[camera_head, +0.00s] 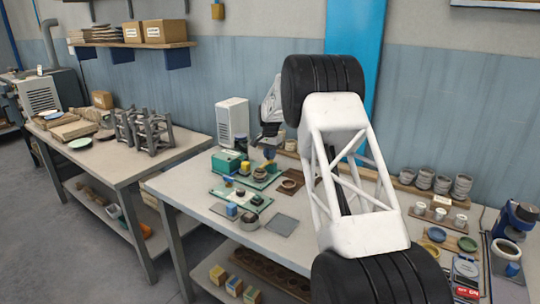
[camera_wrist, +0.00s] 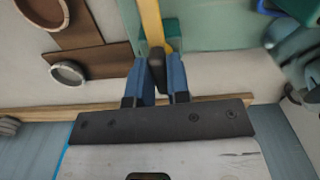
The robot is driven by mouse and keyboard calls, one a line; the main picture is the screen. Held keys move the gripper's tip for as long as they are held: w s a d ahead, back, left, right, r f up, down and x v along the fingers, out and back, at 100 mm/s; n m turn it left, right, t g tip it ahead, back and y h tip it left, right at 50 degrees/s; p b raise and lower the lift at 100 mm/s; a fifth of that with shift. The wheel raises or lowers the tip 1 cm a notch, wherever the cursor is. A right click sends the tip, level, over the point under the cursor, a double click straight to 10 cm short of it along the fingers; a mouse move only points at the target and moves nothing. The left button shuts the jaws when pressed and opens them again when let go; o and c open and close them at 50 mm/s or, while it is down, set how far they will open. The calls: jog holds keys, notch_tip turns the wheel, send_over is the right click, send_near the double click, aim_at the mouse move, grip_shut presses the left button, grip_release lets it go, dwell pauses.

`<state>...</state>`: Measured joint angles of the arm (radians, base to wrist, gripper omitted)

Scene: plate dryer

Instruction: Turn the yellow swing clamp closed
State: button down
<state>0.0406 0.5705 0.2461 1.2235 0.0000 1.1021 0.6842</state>
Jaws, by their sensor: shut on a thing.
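The yellow swing clamp (camera_wrist: 152,25) shows in the wrist view as a yellow bar running up from between my fingers, over a green surface. My gripper (camera_wrist: 157,64) has blue fingers on both sides of the bar's dark end and is shut on the clamp. In the head view my gripper (camera_head: 266,148) is small and low over the green fixture at the back of the table. My own arm hides some of the table, and the clamp's exact angle is hard to tell there.
A green block (camera_head: 227,162) stands left of my gripper. In the wrist view, round cups (camera_wrist: 68,73) sit on brown boards to the left, and a blurred dark part (camera_wrist: 292,45) is at the right. A white box unit (camera_head: 232,122) stands behind.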

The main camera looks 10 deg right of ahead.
jog(key=shift+m, duration=0.4)
jog(key=c, duration=1.1)
grip_release()
jog(key=shift+r, duration=0.1)
jog(key=shift+r, duration=3.85)
